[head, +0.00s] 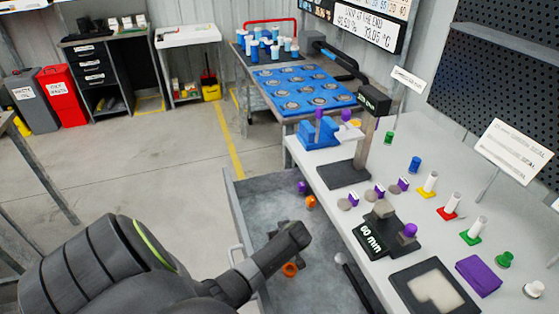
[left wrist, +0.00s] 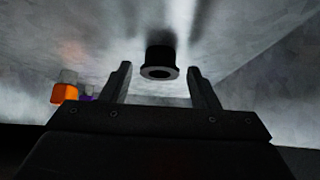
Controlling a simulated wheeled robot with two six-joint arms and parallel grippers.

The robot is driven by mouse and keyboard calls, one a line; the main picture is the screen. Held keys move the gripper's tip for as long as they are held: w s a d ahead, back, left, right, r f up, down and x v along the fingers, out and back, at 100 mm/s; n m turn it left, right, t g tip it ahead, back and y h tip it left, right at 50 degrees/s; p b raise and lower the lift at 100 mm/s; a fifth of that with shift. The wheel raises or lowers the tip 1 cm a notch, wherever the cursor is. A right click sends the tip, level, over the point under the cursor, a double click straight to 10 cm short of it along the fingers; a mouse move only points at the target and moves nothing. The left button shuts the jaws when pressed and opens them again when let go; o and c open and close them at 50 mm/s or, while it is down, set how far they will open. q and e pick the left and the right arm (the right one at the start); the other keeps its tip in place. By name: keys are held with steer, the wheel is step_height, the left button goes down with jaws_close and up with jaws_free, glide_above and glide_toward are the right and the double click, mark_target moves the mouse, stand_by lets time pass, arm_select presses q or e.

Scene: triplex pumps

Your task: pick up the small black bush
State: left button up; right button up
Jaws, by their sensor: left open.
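The small black bush (left wrist: 160,58) shows in the left wrist view as a dark short cylinder with a wider flange around a hole. It stands in line with the gap between the fingers of my open left gripper (left wrist: 159,80), just beyond their tips. Nothing is held between the fingers, and no contact shows. In the head view my left arm reaches from the lower left into the grey metal tray (head: 243,205), with the left gripper (head: 296,233) low in it. I cannot make out the bush in the head view. My right gripper is out of view.
The tray walls surround the arm's end. The white bench (head: 398,145) to the right carries a 60 mm block (head: 372,240) and several coloured parts.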

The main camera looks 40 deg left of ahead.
arm_select(q)
steer(key=shift+w+a+f, duration=0.1)
steer(key=shift+a+f, duration=0.15)
steer(key=shift+f, duration=0.1)
steer(key=shift+c, duration=0.4)
steer(key=c, duration=0.9)
steer(key=shift+c, duration=0.2)
steer(key=shift+r, duration=0.1)
